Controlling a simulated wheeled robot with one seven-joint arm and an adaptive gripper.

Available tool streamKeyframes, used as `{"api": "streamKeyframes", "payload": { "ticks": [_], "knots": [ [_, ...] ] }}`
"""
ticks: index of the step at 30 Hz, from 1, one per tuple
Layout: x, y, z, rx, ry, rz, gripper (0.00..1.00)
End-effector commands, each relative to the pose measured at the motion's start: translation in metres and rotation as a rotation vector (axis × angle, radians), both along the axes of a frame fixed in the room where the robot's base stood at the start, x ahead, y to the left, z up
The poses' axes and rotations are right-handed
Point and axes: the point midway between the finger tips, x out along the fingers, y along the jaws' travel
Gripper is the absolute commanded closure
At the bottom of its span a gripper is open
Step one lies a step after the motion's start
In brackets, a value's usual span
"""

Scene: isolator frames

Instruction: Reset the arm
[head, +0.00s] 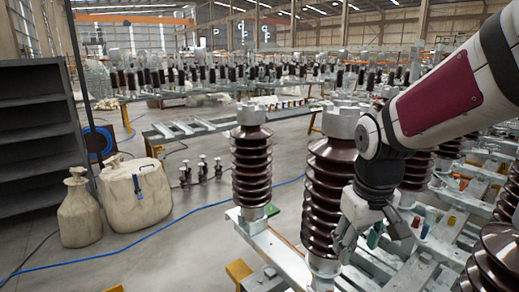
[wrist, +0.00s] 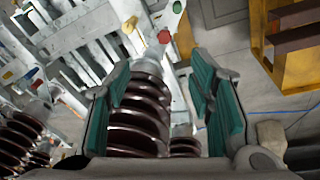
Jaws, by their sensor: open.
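My arm (head: 440,100) reaches in from the upper right in the head view. My gripper (head: 368,225) hangs from it, pointing down, in front of the large brown ribbed insulator (head: 325,190). In the wrist view my gripper (wrist: 162,105) shows two green-padded fingers spread apart. Nothing is held between them. A brown ribbed insulator (wrist: 138,118) shows beyond and between the fingers in that view. I cannot tell whether the gripper touches the insulator in the head view.
Another insulator (head: 251,165) stands left of the large one on the frame. A dark shelf (head: 40,130) and pale containers (head: 137,195) stand at left. A blue hose (head: 150,238) crosses the open floor. A yellow stand (wrist: 272,60) shows in the wrist view.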

Motion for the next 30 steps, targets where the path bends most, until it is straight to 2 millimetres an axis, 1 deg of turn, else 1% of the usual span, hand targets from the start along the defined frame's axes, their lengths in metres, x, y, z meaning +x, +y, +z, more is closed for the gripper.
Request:
{"api": "streamKeyframes", "payload": {
  "ticks": [1,3,6,9,12,15,18,21,24,30],
  "knots": [
    [-0.012,0.0,0.014,-0.001,-0.033,-0.016,0.52],
    [-0.029,0.001,0.029,0.002,-0.067,-0.042,0.52],
    [-0.053,0.001,0.047,0.015,-0.12,-0.078,0.52],
    [-0.078,0.002,0.061,0.032,-0.17,-0.114,0.52],
    [-0.102,0.003,0.072,0.056,-0.221,-0.145,0.52],
    [-0.123,0.004,0.078,0.083,-0.261,-0.171,0.52],
    [-0.139,0.004,0.08,0.105,-0.291,-0.192,0.52],
    [-0.148,0.005,0.081,0.12,-0.31,-0.204,0.52],
    [-0.153,0.005,0.081,0.128,-0.318,-0.21,0.52],
    [-0.153,0.005,0.081,0.129,-0.318,-0.211,0.52]
  ]
}}
